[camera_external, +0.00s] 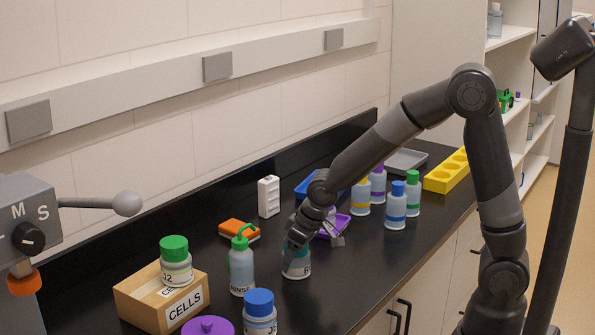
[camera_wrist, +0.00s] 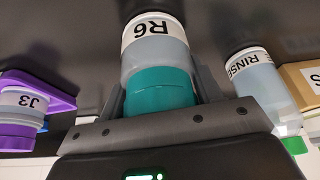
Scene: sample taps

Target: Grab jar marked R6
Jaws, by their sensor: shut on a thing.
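The jar marked R6 (camera_external: 297,268) has a pale body, a white label and a teal cap. It is upright at the bench's front-middle; whether its base touches the bench is hard to tell. My gripper (camera_external: 299,240) reaches down over it and is shut on its teal cap. In the wrist view, the R6 jar (camera_wrist: 154,50) appears upside down, with its label readable and its teal cap between the two fingers of my gripper (camera_wrist: 160,92).
A RINSE bottle (camera_external: 241,267) stands just left of R6. A CELLS box (camera_external: 165,300) holds a green-capped jar. A purple tray (camera_external: 341,228) with the jar J3 (camera_wrist: 20,102) is close by. Blue-capped (camera_external: 396,208) and other jars stand to the right. An orange item (camera_external: 239,230) lies behind.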

